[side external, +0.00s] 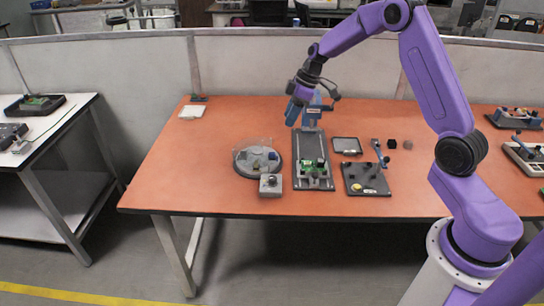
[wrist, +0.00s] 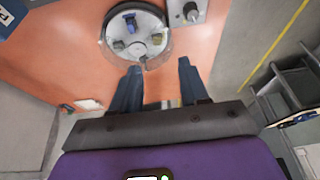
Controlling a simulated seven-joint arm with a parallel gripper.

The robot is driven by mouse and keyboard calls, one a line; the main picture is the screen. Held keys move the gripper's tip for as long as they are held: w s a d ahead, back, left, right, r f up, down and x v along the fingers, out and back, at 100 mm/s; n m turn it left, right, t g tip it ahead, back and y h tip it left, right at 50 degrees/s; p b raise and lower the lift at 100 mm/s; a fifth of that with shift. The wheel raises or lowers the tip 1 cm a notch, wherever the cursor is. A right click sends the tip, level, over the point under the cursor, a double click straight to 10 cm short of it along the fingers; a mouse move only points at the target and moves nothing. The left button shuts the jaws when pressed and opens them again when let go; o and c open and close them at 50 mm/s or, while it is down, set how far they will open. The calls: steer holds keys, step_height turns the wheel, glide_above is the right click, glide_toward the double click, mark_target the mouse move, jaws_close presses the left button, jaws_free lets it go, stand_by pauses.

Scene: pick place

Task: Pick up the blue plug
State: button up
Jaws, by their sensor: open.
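The blue plug (wrist: 130,21) stands on a round grey tray (wrist: 157,44) at the top of the wrist view. In the side view a small dark blue piece (side external: 272,156) on the round tray (side external: 257,175) appears to be this plug. My gripper (side external: 293,118) hangs above the table, behind and to the right of the tray, well above it. In the wrist view my gripper (wrist: 158,66) has its two blue-grey fingers apart with nothing between them. The plug lies ahead of the fingertips and slightly left, not touching them.
A grey box with a knob (side external: 270,186) stands close to the tray. A long dark board with green parts (side external: 314,176) and a dark plate with a blue lever (side external: 366,184) lie to the right. A blue upright device (side external: 312,113) is near my gripper.

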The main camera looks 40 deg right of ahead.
glide_toward(272, 156)
steer(key=shift+t, duration=0.3)
steer(key=shift+s+d+f+x, duration=0.1)
steer(key=shift+d+x, duration=0.05)
steer(key=shift+x, duration=1.05)
steer(key=shift+s+d+f+x, duration=0.1)
steer(key=shift+d+x, duration=0.05)
steer(key=shift+x, duration=1.1)
steer(key=shift+s+d+x, duration=0.1)
steer(key=shift+d+x, duration=0.05)
steer(key=shift+x, duration=1.05)
jaws_close()
